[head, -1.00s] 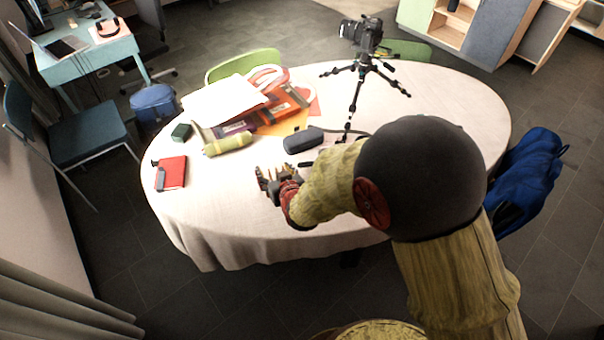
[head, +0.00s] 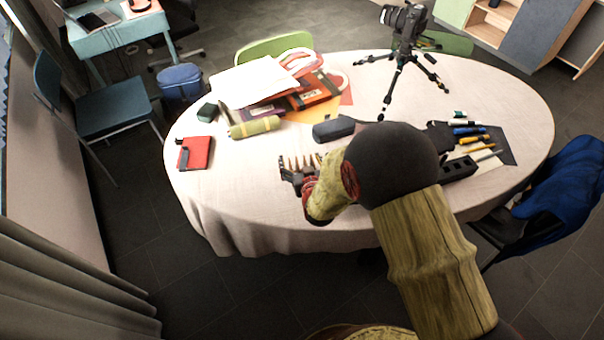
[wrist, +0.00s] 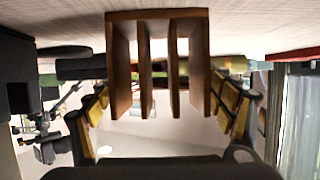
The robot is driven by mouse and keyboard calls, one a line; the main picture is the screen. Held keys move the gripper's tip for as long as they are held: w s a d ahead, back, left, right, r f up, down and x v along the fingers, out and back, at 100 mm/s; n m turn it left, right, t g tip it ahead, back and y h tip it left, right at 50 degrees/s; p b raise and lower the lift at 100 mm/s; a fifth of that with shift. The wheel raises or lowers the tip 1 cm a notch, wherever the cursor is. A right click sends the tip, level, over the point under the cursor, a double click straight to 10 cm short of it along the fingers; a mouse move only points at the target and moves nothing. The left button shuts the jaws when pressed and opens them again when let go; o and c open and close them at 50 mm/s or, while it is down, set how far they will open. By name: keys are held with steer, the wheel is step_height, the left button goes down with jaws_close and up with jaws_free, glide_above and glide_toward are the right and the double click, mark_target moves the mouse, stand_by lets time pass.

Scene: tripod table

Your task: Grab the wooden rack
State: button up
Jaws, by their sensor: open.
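The wooden rack (head: 300,162) is a small brown piece with several upright slats, on the white-clothed table (head: 235,190) near its front edge. In the wrist view, which looks upside down, the rack (wrist: 158,15) is straight ahead, its base against the cloth and its slats pointing down the picture. My gripper (head: 302,173) is at the rack, partly hiding it in the head view. In the wrist view my gripper (wrist: 160,92) is open, with one yellow-padded finger on each side of the rack. I see no clear contact between fingers and rack.
A dark case (head: 333,128) lies just behind the rack. A green cylinder (head: 254,127), a red notebook (head: 196,152) and a pile of folders (head: 310,92) lie left and behind. A camera tripod (head: 398,65) stands at the back. Pens (head: 470,138) lie at the right.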

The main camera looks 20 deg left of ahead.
steer(key=shift+x, duration=0.8)
steer(key=shift+r, duration=0.1)
steer(key=shift+c, duration=0.6)
steer(key=c, duration=1.3)
